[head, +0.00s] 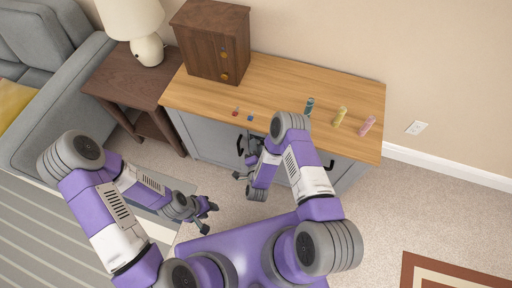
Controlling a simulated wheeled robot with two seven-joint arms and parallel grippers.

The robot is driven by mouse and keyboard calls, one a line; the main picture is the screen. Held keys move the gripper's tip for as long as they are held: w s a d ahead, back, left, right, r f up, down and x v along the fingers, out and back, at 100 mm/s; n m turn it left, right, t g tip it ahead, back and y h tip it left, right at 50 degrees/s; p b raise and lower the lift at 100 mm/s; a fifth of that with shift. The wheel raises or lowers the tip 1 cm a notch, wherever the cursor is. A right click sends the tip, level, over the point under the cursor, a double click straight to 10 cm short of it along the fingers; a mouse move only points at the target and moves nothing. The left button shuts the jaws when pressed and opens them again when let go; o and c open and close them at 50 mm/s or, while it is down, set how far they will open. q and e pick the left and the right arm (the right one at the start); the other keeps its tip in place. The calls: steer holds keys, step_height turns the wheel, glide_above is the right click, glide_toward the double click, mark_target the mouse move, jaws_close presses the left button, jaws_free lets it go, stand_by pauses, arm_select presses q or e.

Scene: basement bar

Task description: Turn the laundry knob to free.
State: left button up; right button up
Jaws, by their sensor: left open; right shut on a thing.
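I cannot make out a knob labelled laundry. A small red piece (235,112) and a small blue piece (250,118) sit near the front edge of the wooden cabinet top (280,85). Below them is a dark curved door handle (240,144) on the grey cabinet front. My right gripper (246,160) is low at this front, beside the handle, and seems shut on it; my own arm partly hides the contact. My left gripper (208,208) is open and empty, above the floor, apart from the cabinet.
A small wooden drawer box (211,40) with orange knobs stands at the top's back left. A dark bottle (309,107), a yellow bottle (340,117) and a pink bottle (367,126) stand right. A side table (120,75) with a lamp (148,48) and a grey sofa (45,50) are left.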

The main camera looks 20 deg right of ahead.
steer(key=shift+c, duration=0.6)
steer(key=n+g+h, duration=0.1)
steer(key=n+h, duration=0.1)
steer(key=n, duration=0.2)
steer(key=n+g+h, duration=0.2)
steer(key=n, duration=0.2)
steer(key=a+n+g+h+p, duration=0.1)
steer(key=n+g+h, duration=0.1)
steer(key=n, duration=0.2)
steer(key=shift+w, duration=0.3)
steer(key=shift+n+h, duration=0.3)
stand_by(0.4)
